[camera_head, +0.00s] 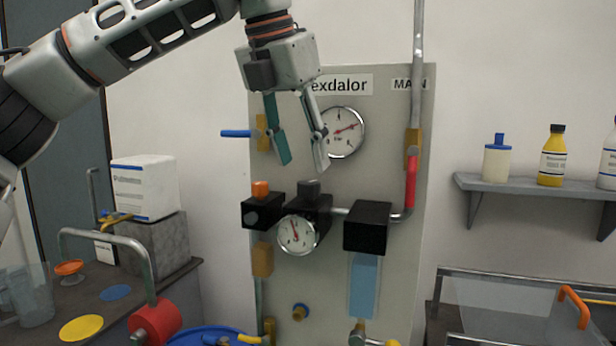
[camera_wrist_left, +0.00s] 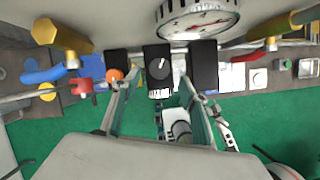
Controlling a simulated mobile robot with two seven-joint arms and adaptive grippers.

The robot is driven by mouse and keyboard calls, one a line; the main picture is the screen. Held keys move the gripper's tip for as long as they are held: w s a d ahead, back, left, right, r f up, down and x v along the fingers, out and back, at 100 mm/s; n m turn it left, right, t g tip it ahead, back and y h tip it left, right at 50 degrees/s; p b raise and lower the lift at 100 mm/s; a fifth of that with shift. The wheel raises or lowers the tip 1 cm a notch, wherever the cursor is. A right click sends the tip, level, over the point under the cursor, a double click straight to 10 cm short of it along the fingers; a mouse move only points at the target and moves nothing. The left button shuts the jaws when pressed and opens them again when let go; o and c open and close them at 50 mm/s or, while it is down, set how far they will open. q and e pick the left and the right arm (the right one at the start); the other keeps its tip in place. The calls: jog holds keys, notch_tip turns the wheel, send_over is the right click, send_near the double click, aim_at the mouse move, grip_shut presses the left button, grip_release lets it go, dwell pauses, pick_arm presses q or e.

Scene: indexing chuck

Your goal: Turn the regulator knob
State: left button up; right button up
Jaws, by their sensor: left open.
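The regulator knob (camera_head: 310,187) is a dark grey cap on top of a black block in the middle of the panel. In the left wrist view the knob (camera_wrist_left: 158,68) is seen from above, round and dark with a light pointer mark. My left gripper (camera_head: 303,164) points down above the knob, its two fingers spread and empty. In the left wrist view the fingers of my gripper (camera_wrist_left: 160,84) stand on either side of the knob's block, and I see no contact.
A second black block with an orange knob (camera_head: 260,188) sits just left. A pressure gauge (camera_head: 298,234) hangs below and a larger gauge (camera_head: 343,132) is behind the fingers. A black box (camera_head: 367,227) and a pipe with a red sleeve (camera_head: 410,182) are at right.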

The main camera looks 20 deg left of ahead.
aim_at(308, 182)
pick_arm(q)
jog(key=shift+x, duration=2.5)
jog(key=shift+w, duration=0.1)
jog(key=c, duration=1.1)
